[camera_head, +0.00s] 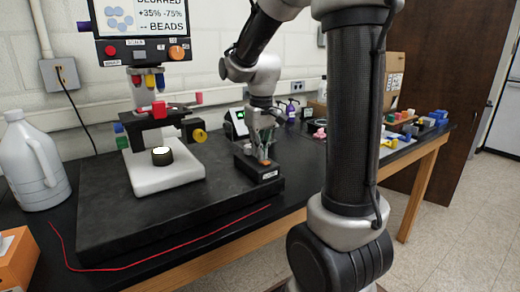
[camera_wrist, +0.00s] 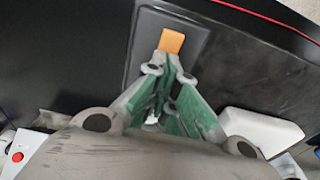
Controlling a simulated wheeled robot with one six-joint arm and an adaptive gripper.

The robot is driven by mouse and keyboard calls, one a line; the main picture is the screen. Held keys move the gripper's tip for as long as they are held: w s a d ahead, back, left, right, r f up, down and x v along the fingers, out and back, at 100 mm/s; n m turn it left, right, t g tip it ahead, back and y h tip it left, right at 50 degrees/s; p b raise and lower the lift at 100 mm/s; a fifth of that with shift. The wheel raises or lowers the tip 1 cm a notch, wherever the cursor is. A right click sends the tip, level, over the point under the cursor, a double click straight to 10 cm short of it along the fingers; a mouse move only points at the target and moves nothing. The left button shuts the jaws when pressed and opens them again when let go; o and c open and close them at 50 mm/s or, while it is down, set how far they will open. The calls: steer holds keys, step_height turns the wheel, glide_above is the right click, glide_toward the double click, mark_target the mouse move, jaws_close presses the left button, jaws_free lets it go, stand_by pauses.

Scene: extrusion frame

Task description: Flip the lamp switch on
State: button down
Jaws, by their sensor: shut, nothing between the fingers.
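An orange switch (camera_wrist: 172,41) sits on a small black box (camera_head: 262,172) on the dark slab, and my gripper hides part of it in the head view. My gripper (camera_head: 264,152) points down over this box. In the wrist view its green-padded fingers (camera_wrist: 162,68) are together and empty, with the tips just beside the orange switch. I cannot tell whether the tips touch it or which way it is tipped. A microscope-like instrument (camera_head: 143,175) stands to the left on a white base. A black round stage on it has a bright white top (camera_head: 162,151).
A screen with buttons (camera_head: 140,30) stands above the instrument. A red cord (camera_head: 160,259) runs along the slab's front. A white jug (camera_head: 35,165) and an orange box (camera_head: 15,262) are at the left. Coloured blocks (camera_head: 410,125) and a purple bottle (camera_head: 291,110) are farther back right.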

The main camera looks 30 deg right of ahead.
steer(key=shift+r, duration=0.8)
step_height(320, 180, up, 14)
steer(key=w, duration=0.1)
steer(key=shift+w, duration=0.3)
steer(key=shift+w, duration=0.1)
stand_by(0.4)
